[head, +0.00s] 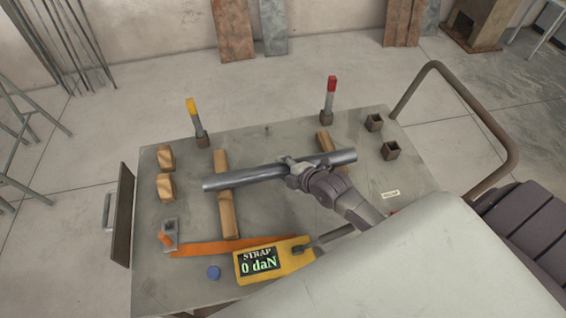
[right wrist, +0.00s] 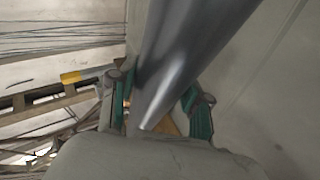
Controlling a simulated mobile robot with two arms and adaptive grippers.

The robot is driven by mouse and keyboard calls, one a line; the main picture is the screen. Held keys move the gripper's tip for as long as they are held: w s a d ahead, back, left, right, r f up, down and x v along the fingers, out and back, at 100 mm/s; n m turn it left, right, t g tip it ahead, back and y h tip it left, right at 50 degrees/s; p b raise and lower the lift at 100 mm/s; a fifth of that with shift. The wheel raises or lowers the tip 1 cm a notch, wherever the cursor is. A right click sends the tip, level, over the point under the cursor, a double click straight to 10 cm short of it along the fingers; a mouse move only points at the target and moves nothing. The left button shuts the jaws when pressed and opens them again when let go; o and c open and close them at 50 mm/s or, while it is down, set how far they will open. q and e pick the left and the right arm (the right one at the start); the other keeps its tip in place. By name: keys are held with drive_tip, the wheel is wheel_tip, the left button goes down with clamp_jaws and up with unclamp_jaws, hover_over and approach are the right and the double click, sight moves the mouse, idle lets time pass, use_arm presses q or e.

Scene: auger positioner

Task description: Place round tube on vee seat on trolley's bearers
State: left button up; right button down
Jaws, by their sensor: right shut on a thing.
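The round tube (head: 240,178) is a long grey metal pipe lying crosswise over the two wooden bearers on the trolley (head: 280,215). Its left part passes over the left bearer (head: 226,205) and its right part over the right bearer (head: 325,141). I cannot tell whether it touches them or hangs just above, and no vee seat shows clearly under it. My right gripper (head: 296,172) is shut around the tube near its middle. In the right wrist view the tube (right wrist: 180,60) runs between the green-padded fingers (right wrist: 160,112). My left gripper is not in view.
A yellow-topped post (head: 197,125) and a red-topped post (head: 329,100) stand along the far edge. Wooden blocks (head: 165,158) sit at left, square sockets (head: 390,150) at right. A yellow strap gauge (head: 275,262) reading 0 daN and an orange strap (head: 215,247) lie in front.

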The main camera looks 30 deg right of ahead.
drive_tip(key=shift+w, duration=0.1)
drive_tip(key=c, duration=0.8)
unclamp_jaws()
drive_tip(key=shift+f, duration=0.15)
drive_tip(key=shift+o, duration=1.4)
drive_tip(key=v, duration=1.2)
drive_tip(key=shift+a, duration=0.1)
